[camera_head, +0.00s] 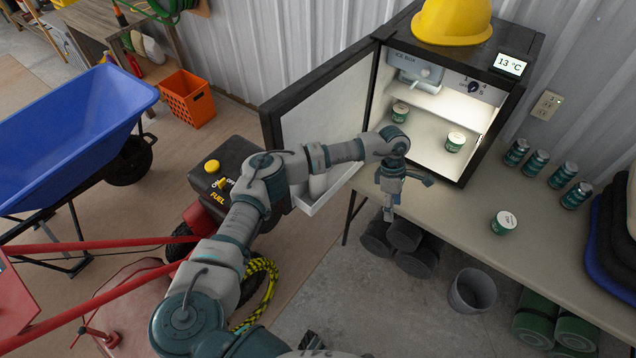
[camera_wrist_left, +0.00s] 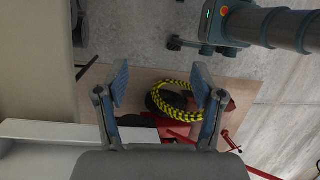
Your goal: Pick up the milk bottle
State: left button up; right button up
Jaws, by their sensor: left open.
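A pale, rounded object (camera_head: 318,185), which looks like the milk bottle, stands in the white shelf of the open fridge door. My left forearm partly hides it. My left gripper (camera_head: 408,194) is open and empty, to the right of the door shelf, in front of the fridge opening and near the table edge. In the left wrist view its two blue-padded fingers (camera_wrist_left: 160,90) are spread with nothing between them. I cannot make out the bottle there.
The fridge (camera_head: 520,95) stands open on a table (camera_head: 455,215), its door (camera_head: 325,105) swung left. Green cans stand inside and on the table. A yellow helmet (camera_head: 452,20) sits on top. A red-framed machine (camera_head: 215,185) and blue wheelbarrow (camera_head: 70,125) occupy the left.

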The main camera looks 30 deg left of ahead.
pick_arm(q)
jog(key=w+a+r+m+t+y, duration=0.25)
jog(key=a+r+y, duration=0.75)
jog(key=a+r, duration=0.6)
send_over(318, 178)
jog(key=w+d, duration=0.1)
jog(key=w, duration=0.1)
notch_tip(318, 178, down, 11)
jog(key=shift+a+f+n, duration=0.2)
jog(key=shift+f+n, duration=0.15)
jog(key=shift+f, duration=0.25)
jog(key=x, duration=0.4)
jog(key=shift+w+f, duration=0.1)
jog(key=shift+f, duration=0.05)
grip_shut()
pick_arm(e)
jog(key=shift+w+f, duration=0.1)
jog(key=shift+w, duration=0.1)
